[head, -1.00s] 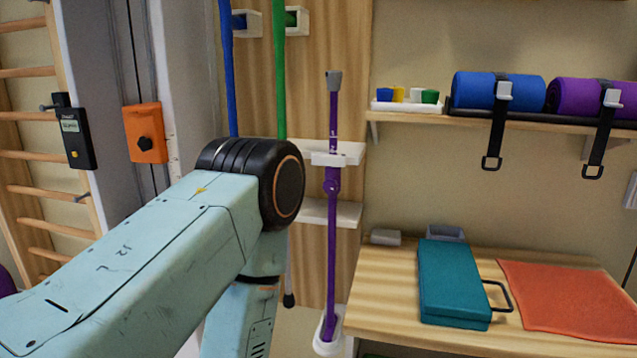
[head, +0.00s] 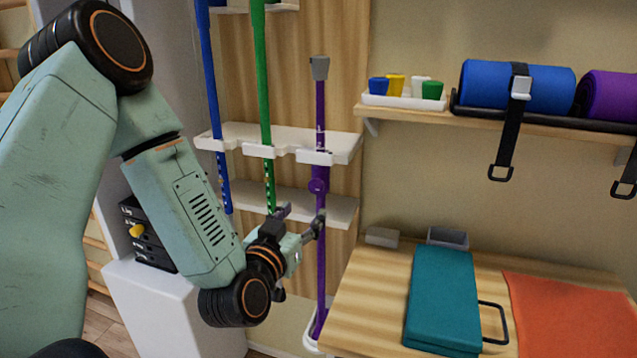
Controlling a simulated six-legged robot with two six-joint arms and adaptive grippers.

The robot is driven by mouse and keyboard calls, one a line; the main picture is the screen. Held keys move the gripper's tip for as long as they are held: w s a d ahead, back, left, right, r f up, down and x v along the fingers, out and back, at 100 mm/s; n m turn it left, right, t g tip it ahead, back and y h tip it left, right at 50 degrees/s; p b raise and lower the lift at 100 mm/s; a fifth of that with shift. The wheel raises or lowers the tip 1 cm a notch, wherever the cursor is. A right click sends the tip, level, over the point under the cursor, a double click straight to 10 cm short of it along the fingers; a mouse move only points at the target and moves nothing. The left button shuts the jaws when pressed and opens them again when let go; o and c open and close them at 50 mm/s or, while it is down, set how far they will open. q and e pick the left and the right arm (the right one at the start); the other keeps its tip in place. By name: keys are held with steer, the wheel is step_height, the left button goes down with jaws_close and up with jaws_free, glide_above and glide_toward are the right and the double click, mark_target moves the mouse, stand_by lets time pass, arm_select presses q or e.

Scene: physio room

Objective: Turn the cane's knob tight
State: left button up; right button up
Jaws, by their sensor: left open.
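The purple cane (head: 321,255) stands upright in the rack at the right end of the wooden panel, with a grey top. Its foot is in a white holder at the bottom. The purple knob (head: 316,186) sits on the cane just below the upper white shelf. My left gripper (head: 302,219) is open, just below and left of the knob. One fingertip overlaps the cane in the picture; I cannot tell whether it touches. Nothing shows between the fingers. My right gripper is not in view.
A green cane (head: 265,90) and a blue cane (head: 208,90) hang left of the purple one. The white rack shelf (head: 345,149) juts out above. A wooden table (head: 375,288) with a teal block (head: 443,300) stands close on the right.

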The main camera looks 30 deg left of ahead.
mark_target(314, 189)
arm_select(q)
steer(key=x, duration=0.5)
steer(key=b+x, duration=0.1)
steer(key=x, duration=0.2)
steer(key=shift+s+a+r, duration=0.1)
steer(key=shift+a+r, duration=0.25)
steer(key=shift+a, duration=0.05)
steer(key=shift+d+r, duration=0.2)
steer(key=shift+a+f, duration=0.15)
steer(key=c, duration=1.2)
steer(key=shift+o, duration=0.2)
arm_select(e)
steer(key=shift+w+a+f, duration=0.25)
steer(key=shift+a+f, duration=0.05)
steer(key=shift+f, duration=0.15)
